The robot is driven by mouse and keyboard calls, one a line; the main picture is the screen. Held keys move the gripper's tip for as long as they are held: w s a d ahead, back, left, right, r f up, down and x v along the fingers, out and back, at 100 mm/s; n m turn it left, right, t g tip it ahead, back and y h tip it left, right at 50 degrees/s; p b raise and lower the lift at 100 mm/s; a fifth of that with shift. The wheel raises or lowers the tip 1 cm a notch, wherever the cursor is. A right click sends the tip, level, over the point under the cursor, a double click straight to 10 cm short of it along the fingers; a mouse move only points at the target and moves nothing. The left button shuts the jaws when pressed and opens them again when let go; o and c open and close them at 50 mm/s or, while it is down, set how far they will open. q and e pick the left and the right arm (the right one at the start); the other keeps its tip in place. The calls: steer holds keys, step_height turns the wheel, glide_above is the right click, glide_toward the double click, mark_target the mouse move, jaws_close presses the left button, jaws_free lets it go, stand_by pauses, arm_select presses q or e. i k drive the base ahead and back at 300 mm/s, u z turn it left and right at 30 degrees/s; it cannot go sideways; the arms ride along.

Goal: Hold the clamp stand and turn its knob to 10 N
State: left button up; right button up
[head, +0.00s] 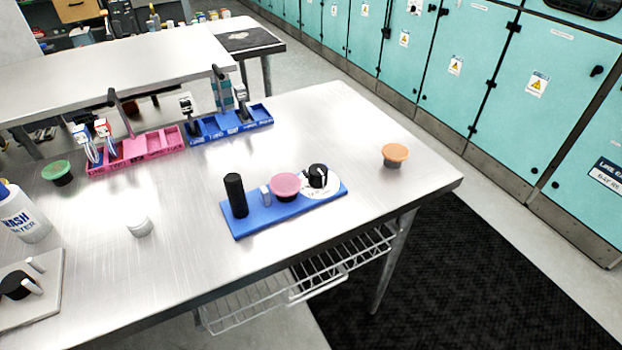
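The clamp stand appears to be the blue flat base (259,221) on the metal table. A black upright cylinder (236,196) stands at its left end. A small clear and grey piece (266,197) and a pink round-topped part (285,186) stand in its middle. A black knob (318,176) with a pale pointer mark sits on a white round dial (332,187) at its right end. The dial's markings are too small to read. Neither of my grippers is in view, and nothing touches the stand.
An orange-topped cup (395,154) stands to the right, a white round lid (139,226) to the left. A wash bottle (22,214), a green-topped cup (58,172) and a grey plate (44,302) with a black knob are farther left. Pink (138,152) and blue (232,128) racks stand behind.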

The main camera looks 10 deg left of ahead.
mark_target(317, 172)
steer(key=z, duration=1.55)
steer(key=i, duration=0.65)
steer(key=u, duration=2.75)
